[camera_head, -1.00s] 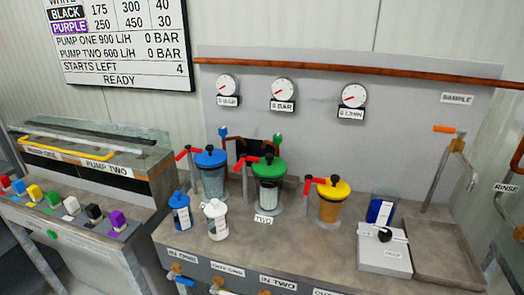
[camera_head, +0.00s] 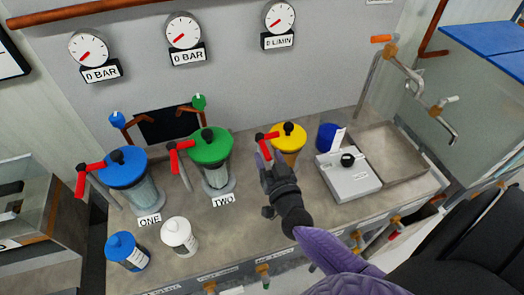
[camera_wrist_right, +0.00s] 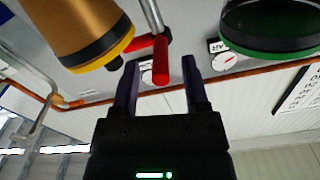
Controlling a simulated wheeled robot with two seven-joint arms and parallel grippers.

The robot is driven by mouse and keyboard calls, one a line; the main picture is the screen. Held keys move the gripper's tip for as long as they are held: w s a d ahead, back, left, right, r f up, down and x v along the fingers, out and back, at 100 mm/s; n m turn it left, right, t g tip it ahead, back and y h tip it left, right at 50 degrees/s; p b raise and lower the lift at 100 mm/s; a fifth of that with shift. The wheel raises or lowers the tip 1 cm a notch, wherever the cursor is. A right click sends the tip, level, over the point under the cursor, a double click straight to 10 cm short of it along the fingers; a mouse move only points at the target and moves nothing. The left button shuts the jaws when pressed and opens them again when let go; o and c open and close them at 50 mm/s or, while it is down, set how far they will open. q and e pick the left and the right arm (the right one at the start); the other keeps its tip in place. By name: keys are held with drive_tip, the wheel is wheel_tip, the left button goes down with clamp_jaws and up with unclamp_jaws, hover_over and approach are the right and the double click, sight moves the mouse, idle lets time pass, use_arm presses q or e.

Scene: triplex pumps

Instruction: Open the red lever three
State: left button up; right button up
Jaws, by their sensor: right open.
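The red lever (camera_head: 267,139) sticks out to the left of the yellow-lidded canister (camera_head: 289,134), the rightmost of three. My right gripper (camera_head: 264,158) is just in front of it and hides part of that canister and its label. In the right wrist view, which looks inverted, the red lever's handle (camera_wrist_right: 160,62) shows between the two open fingers of my right gripper (camera_wrist_right: 160,66), with gaps on both sides. The fingers are not closed on it. The orange canister body (camera_wrist_right: 88,32) is at upper left there. My left gripper is out of view.
The blue-lidded (camera_head: 122,168) and green-lidded (camera_head: 210,147) canisters, each with a red lever, stand to the left. A blue bottle (camera_head: 126,252) and a white bottle (camera_head: 179,237) stand in front. A grey box (camera_head: 348,178) and shallow tray (camera_head: 385,153) are at right.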

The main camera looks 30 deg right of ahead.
drive_tip(key=shift+x, duration=1.15)
clamp_jaws()
idle(0.6)
